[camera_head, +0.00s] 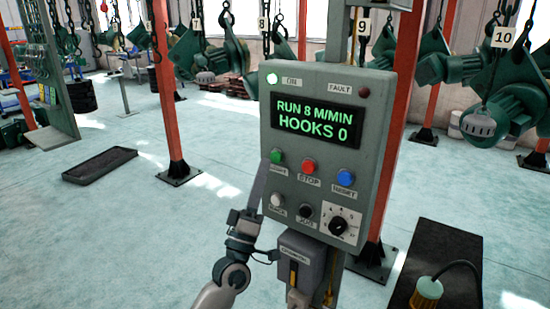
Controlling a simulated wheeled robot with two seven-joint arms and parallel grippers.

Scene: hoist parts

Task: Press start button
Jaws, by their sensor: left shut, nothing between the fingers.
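A grey control panel (327,150) stands upright in front of me. Its green start button (277,156) is at the left of the button row, above a partly covered label. The red stop button (309,166) and blue reset button (345,177) are to its right. The display (318,119) reads "RUN 8 M/MIN HOOKS 0", and the ON lamp (271,79) is lit. My left gripper (264,165) is shut and empty, its fingertips just left of and below the green button. I cannot tell whether they touch it. My right gripper is not in view.
A white button (277,200), a black jog button (305,211) and a dial (338,226) sit lower on the panel. A grey box (301,262) is below. Red posts (168,100) stand behind. A dark tray (100,166) lies on open floor at left.

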